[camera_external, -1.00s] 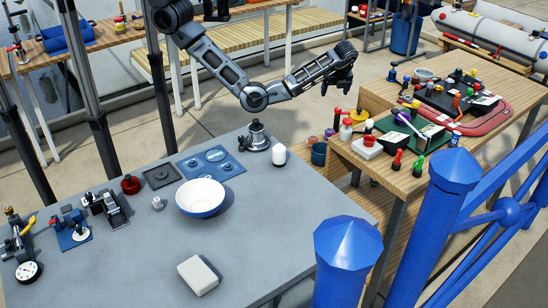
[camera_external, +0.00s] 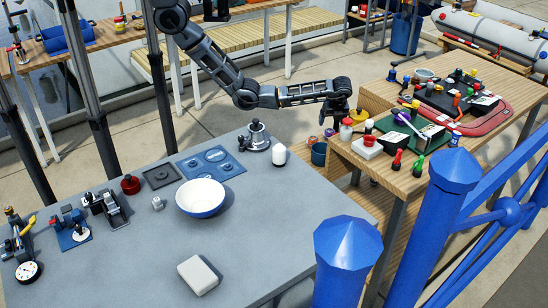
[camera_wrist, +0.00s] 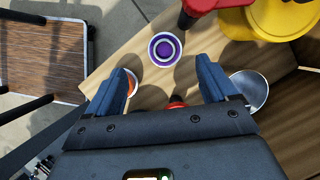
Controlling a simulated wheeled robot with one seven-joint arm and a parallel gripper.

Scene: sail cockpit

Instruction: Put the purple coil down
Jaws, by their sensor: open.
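In the external view a small purple thing (camera_external: 329,132), probably this coil, shows at the bench's left corner just below my gripper (camera_external: 337,115). In the wrist view my gripper (camera_wrist: 164,72) is open, its two blue fingers wide apart with nothing held between them.
An orange-and-white round thing (camera_wrist: 131,82) is beside the left finger. A metal bowl (camera_wrist: 250,88) is by the right finger. A red thing (camera_wrist: 177,104) shows between the fingers. Red and yellow objects stand beyond. The grey table (camera_external: 120,265) holds a white bowl (camera_external: 202,196).

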